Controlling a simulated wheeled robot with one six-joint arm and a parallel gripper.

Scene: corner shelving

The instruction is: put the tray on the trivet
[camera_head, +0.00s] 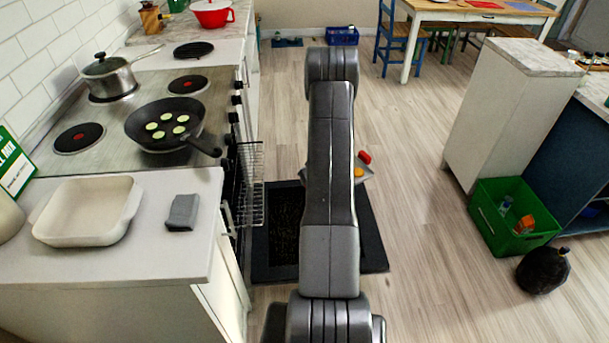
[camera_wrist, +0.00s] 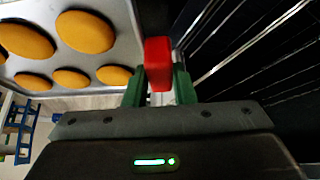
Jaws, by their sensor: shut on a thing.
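The tray (camera_wrist: 124,48) is grey metal with several orange-brown round buns (camera_wrist: 85,32) on it. It fills the upper left of the wrist view. My gripper (camera_wrist: 159,88) is shut on a red grip (camera_wrist: 158,60) at the tray's edge, between its green fingers. In the head view a small part of the tray (camera_head: 368,174) shows right of my arm, with one bun and a red piece; my arm hides the rest and my gripper. A flat, dark round trivet (camera_head: 193,49) lies on the counter beyond the stove.
The oven door (camera_head: 375,255) is open and low under my arm, with a wire rack (camera_head: 250,185) out. The stove holds a pan (camera_head: 165,125) and a pot (camera_head: 108,78). A cream dish (camera_head: 87,212) and grey cloth (camera_head: 183,212) lie on the near counter.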

